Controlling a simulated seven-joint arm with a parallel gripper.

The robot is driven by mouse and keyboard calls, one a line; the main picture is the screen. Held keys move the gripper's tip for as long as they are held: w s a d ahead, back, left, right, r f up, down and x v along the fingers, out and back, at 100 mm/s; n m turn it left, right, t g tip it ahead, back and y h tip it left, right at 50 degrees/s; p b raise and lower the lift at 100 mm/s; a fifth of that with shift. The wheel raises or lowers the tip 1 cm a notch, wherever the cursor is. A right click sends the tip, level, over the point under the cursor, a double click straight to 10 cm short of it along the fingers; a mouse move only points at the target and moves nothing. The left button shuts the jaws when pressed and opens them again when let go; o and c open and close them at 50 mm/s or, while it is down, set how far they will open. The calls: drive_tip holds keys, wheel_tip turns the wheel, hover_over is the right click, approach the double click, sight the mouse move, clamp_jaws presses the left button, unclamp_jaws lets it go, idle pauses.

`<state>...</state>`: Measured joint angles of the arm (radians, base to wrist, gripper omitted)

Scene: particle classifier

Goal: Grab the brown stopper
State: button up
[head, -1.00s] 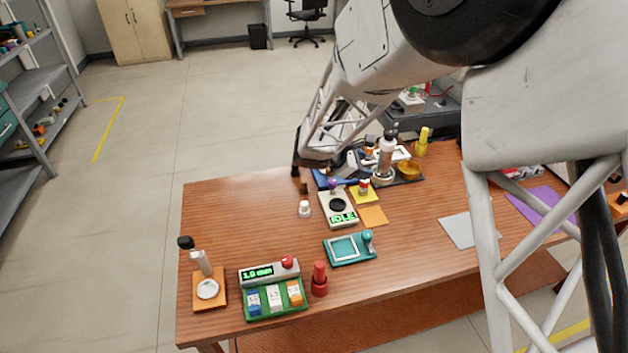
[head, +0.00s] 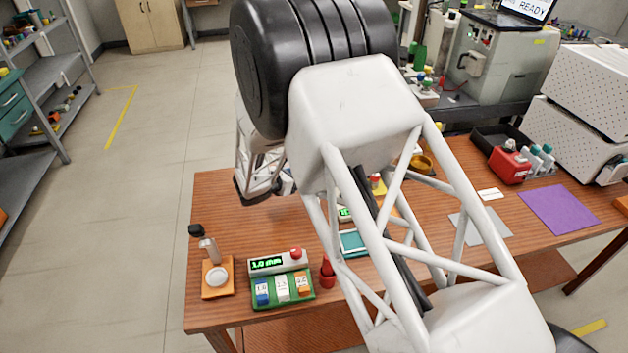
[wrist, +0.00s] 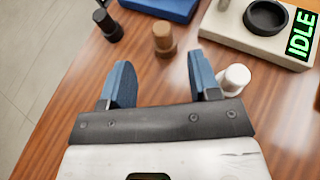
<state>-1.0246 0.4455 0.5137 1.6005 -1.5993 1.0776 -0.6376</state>
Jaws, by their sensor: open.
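The brown stopper (wrist: 164,38) stands on the wooden table in the wrist view, a short way beyond my gripper's fingertips and roughly centred between them. My gripper (wrist: 163,80) is open and empty, with its two blue fingers apart. A white stopper-like piece (wrist: 234,79) stands just right of the right finger; whether they touch I cannot tell. A black piece (wrist: 108,25) stands to the left of the brown stopper. In the head view my arm hides the brown stopper and the gripper's fingers.
A device with an IDLE display (wrist: 255,32) and a blue object (wrist: 160,8) lie beyond, in the wrist view. The table edge is on the left. In the head view, a green block tray (head: 283,303) and a red piece (head: 328,280) are at the front.

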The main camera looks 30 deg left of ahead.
drive_tip(key=shift+x, duration=1.35)
drive_tip(key=shift+d, duration=0.1)
drive_tip(key=shift+x, duration=2.55)
drive_tip(key=c, duration=1)
drive_tip(key=shift+r, duration=0.1)
drive_tip(key=shift+r, duration=4.9)
